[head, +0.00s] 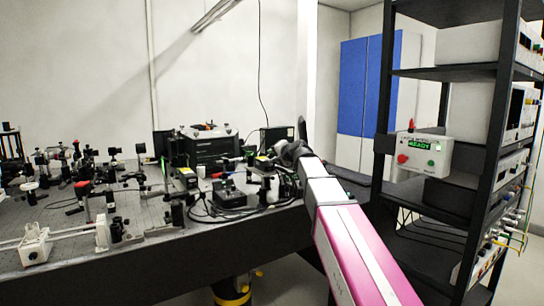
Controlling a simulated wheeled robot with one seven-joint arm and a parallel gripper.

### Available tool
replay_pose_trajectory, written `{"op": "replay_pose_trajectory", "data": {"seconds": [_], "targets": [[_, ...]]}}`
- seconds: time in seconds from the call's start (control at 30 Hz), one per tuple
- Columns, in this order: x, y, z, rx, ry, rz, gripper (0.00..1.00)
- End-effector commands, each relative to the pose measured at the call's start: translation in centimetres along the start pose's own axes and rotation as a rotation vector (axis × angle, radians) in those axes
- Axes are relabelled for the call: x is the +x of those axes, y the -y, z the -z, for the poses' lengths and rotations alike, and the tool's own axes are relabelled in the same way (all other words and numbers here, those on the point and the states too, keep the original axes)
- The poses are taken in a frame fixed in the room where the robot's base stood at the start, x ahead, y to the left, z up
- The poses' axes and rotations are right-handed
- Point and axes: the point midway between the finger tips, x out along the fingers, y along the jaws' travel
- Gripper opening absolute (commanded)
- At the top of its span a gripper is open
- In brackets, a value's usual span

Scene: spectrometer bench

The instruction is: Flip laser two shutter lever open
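My arm reaches from the lower right to the right end of the optical bench (150,262). My gripper (272,163) is at its far end, small and dark among black parts, and its fingers cannot be made out. Close by on its left are small dark modules with yellow and red marks, such as a module with a yellow label (187,177). A large black box (212,149) stands behind them. I cannot tell which unit is laser two. The shutter lever is too small to pick out or is hidden by my arm, so its position cannot be seen.
Optical mounts and posts crowd the bench's left and middle. Black cables (205,212) loop near the front edge. A black rack (493,130) with instruments stands at right, holding a grey control box (424,154) with a green READY display and red button. A white post rises behind my arm.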

Motion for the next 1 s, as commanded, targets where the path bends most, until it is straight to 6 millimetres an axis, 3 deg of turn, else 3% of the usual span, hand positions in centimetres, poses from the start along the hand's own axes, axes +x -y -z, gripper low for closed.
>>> {"op": "replay_pose_trajectory", "data": {"seconds": [0.2,0.4,1.0], "targets": [[-4.5,-0.1,-0.2,0.0,-0.001,0.0,0.32],[-7.6,-0.1,-0.2,0.001,0.0,0.0,0.32],[-8.3,-0.1,-0.1,0.001,0.001,-0.001,0.32]]}}
